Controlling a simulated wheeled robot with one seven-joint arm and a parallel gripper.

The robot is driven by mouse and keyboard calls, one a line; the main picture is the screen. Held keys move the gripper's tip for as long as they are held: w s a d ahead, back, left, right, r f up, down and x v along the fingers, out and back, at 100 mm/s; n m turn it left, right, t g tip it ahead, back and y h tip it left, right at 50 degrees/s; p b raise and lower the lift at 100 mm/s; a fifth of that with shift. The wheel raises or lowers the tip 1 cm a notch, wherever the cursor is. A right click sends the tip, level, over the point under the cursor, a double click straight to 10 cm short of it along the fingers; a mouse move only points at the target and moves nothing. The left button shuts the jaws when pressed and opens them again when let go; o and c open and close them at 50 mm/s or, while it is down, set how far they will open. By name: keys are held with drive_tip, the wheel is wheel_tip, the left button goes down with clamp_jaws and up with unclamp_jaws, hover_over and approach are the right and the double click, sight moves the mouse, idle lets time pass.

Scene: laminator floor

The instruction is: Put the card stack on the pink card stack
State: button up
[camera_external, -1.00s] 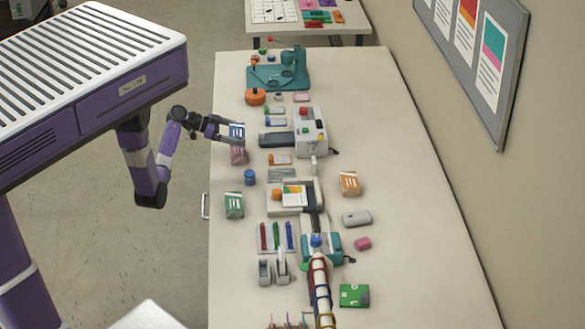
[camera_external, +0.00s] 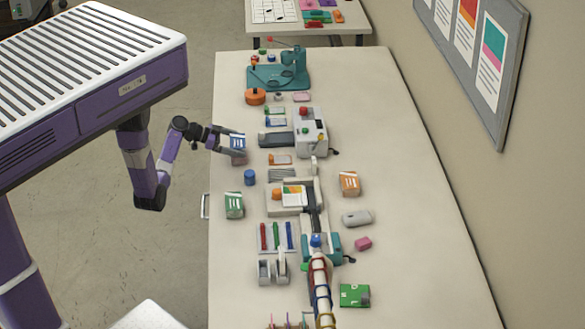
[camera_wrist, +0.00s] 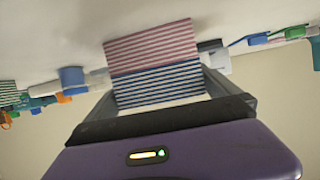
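A blue-and-white card stack (camera_external: 237,141) is at the end of my gripper (camera_external: 233,145), over the left edge of the table. The pink card stack (camera_external: 239,158) lies directly below it, mostly hidden by the blue stack and the gripper. In the wrist view, the blue-striped stack (camera_wrist: 157,86) sits between the two fingers of my gripper (camera_wrist: 160,95), and the pink-striped stack (camera_wrist: 152,47) lines up against it, with no visible gap. The fingers are closed on the blue stack's sides.
A blue cylinder (camera_external: 250,177) and a green card stack (camera_external: 234,205) stand nearer along the left table edge. A white machine (camera_external: 310,130) stands to the right. An orange card stack (camera_external: 349,184) lies further right. The right side of the table (camera_external: 410,220) is mostly clear.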

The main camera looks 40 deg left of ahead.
drive_tip(key=shift+a+r, duration=0.1)
drive_tip(key=shift+r, duration=0.1)
drive_tip(key=b+v, duration=0.1)
drive_tip(key=v, duration=1)
drive_tip(key=shift+s+a+r, duration=0.2)
drive_tip(key=shift+s+a, duration=0.05)
drive_tip(key=shift+s, duration=0.05)
